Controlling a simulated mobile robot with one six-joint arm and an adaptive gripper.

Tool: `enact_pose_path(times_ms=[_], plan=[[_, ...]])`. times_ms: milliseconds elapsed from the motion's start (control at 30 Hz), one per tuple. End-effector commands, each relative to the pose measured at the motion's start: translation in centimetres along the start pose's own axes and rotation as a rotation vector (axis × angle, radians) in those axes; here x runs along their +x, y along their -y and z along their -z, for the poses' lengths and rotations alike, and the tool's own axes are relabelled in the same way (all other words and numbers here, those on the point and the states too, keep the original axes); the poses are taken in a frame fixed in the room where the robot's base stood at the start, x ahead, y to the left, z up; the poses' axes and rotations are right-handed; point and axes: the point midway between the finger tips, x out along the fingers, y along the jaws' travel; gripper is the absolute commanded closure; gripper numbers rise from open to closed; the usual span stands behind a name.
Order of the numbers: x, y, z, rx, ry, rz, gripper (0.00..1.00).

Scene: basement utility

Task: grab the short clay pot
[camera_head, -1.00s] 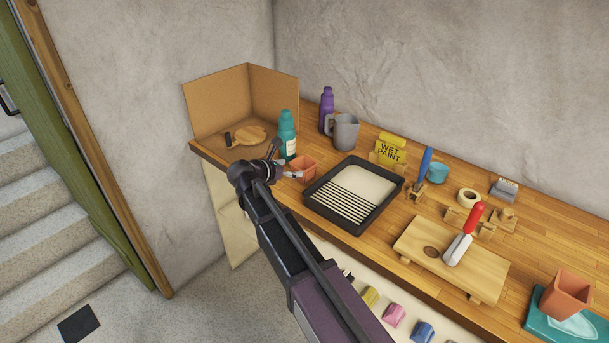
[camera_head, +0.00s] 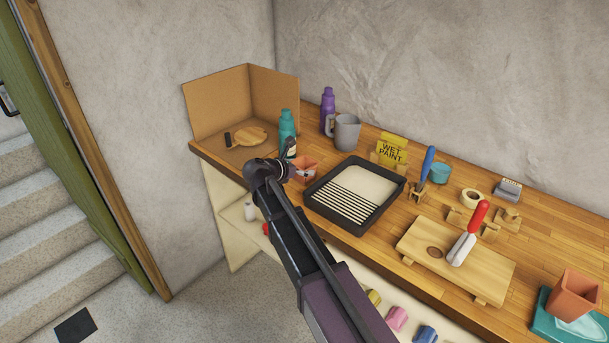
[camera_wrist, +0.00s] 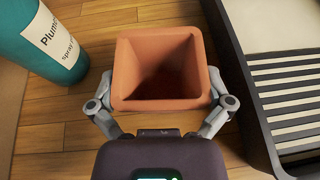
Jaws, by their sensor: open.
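The short clay pot (camera_head: 304,166) stands upright on the wooden bench between the teal bottle and the black paint tray. In the wrist view the square, empty clay pot (camera_wrist: 160,70) fills the middle. My gripper (camera_wrist: 160,106) is open, with one finger on each side of the pot near its front. I cannot tell whether the fingers touch it. In the head view my gripper (camera_head: 297,163) is at the pot and partly hides it. Another clay pot (camera_head: 573,296) sits on a teal board at the far right.
The teal bottle (camera_wrist: 42,46) is close on the left, and the black paint tray (camera_wrist: 256,100) is close on the right. A grey jug (camera_head: 346,131) and a purple bottle (camera_head: 327,110) stand behind. Cardboard panels (camera_head: 218,103) stand at the left.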

Motion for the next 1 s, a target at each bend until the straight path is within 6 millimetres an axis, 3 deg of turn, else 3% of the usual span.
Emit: enact_pose_path(times_ms=[600, 667, 833, 1000], plan=[[0.38, 0.06, -0.05, 0.000, 0.000, 0.001, 0.00], [0.39, 0.07, -0.06, 0.000, 0.000, 0.001, 0.15], [0.41, 0.08, -0.06, 0.000, 0.000, 0.002, 0.64], [0.43, 0.09, -0.08, 0.000, 0.000, 0.002, 0.64]])
